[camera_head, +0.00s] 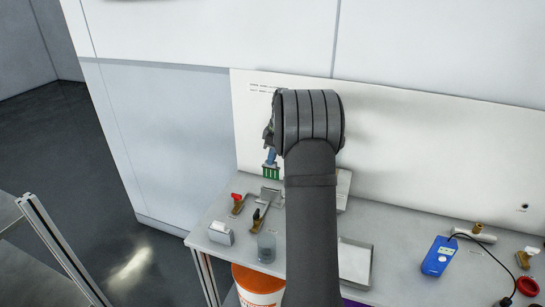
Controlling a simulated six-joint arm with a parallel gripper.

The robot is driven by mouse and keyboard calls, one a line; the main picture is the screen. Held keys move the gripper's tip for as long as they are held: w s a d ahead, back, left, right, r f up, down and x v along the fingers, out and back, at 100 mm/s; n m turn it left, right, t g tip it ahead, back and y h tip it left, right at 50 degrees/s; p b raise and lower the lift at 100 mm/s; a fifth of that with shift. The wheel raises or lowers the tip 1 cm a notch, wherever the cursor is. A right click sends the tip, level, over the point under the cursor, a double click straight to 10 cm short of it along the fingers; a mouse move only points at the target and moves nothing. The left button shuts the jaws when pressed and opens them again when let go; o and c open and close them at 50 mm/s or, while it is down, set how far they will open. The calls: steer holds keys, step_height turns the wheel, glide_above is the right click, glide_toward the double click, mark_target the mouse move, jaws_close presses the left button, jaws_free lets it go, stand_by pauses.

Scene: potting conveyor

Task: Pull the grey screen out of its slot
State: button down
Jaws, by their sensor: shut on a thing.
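My gripper (270,151) shows at the left of my dark arm, which hides much of it, in front of the white back panel. A blue part and, at its lower end, a green ribbed piece (271,172) show there. The gripper seems shut on this green piece, above the back of the bench. I cannot tell whether the blue part is a finger or a handle. A small grey block (270,196) stands on the bench below. I cannot make out for sure the grey screen or its slot; my arm covers part of that area.
On the bench (405,275) stand a red-handled valve (237,204), a black-handled valve (257,217), a white-and-grey box (221,233), a grey cup (266,247), a flat tray (355,262) and a blue meter (439,256). An orange bucket (257,284) stands below the front edge.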

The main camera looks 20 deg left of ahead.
steer(key=shift+r, duration=3.45)
steer(key=shift+r, duration=0.1)
